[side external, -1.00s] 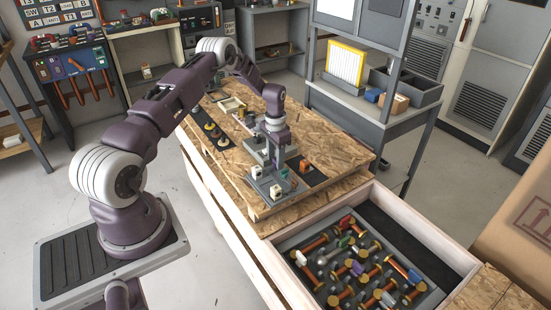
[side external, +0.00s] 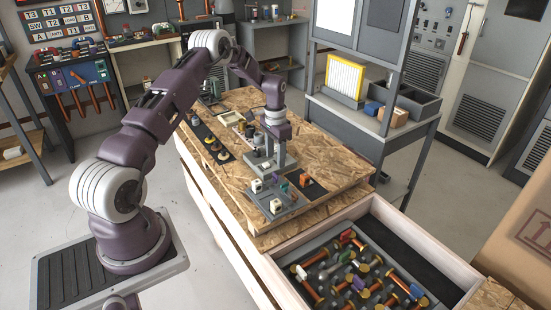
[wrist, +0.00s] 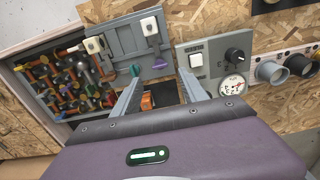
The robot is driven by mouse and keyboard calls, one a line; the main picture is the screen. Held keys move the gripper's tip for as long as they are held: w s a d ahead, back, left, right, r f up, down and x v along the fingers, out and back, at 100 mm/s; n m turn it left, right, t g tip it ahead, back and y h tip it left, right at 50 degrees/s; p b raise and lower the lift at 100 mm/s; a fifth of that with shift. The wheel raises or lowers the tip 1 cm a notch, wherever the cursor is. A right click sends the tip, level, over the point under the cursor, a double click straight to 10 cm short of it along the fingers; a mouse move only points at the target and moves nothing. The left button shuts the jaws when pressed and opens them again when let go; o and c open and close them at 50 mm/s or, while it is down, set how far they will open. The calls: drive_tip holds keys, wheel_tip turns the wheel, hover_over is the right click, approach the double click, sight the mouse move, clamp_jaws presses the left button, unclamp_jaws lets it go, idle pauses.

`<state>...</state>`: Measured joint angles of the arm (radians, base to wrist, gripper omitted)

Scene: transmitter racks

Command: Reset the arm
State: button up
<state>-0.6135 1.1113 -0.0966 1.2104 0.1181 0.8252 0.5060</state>
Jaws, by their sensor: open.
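My gripper (side external: 280,152) is above the wooden workbench (side external: 335,160), pointing down. In the wrist view its two grey fingers (wrist: 160,90) are spread apart with nothing held between them. Beyond and below the fingers is a grey plate (side external: 275,202) with white blocks, a green piece (side external: 284,187) and a purple piece; it also shows in the wrist view (wrist: 112,52). An orange piece (side external: 306,181) sits on a dark mat beside the plate. It is partly visible between the fingers in the wrist view (wrist: 147,101).
An open drawer (side external: 272,272) of handled parts lies at the front right. A grey panel with a switch and gauge (wrist: 214,68) is beside the gripper. A shelf unit (side external: 375,120) with bins stands behind the bench. A cardboard box (side external: 515,225) is at right.

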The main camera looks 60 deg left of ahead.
drive_tip(key=s+d+r+t, duration=0.1)
drive_tip(key=s+d+r, duration=0.1)
drive_tip(key=d+r, duration=0.45)
drive_tip(key=s+d+r+y, duration=0.1)
drive_tip(key=d+r, duration=0.2)
drive_tip(key=r, duration=0.6)
drive_tip(key=s+d+r+t, duration=0.1)
drive_tip(key=s+d+r, duration=0.1)
drive_tip(key=d+r, duration=0.45)
drive_tip(key=s+d+r+t, duration=0.2)
drive_tip(key=s+d+r, duration=0.4)
drive_tip(key=s+r, duration=0.35)
drive_tip(key=s+d+f, duration=0.1)
drive_tip(key=s+d, duration=0.2)
drive_tip(key=s, duration=0.5)
drive_tip(key=s+d+f+t+h, duration=0.1)
drive_tip(key=s+d, duration=0.2)
drive_tip(key=s, duration=0.5)
drive_tip(key=shift+t, duration=0.3)
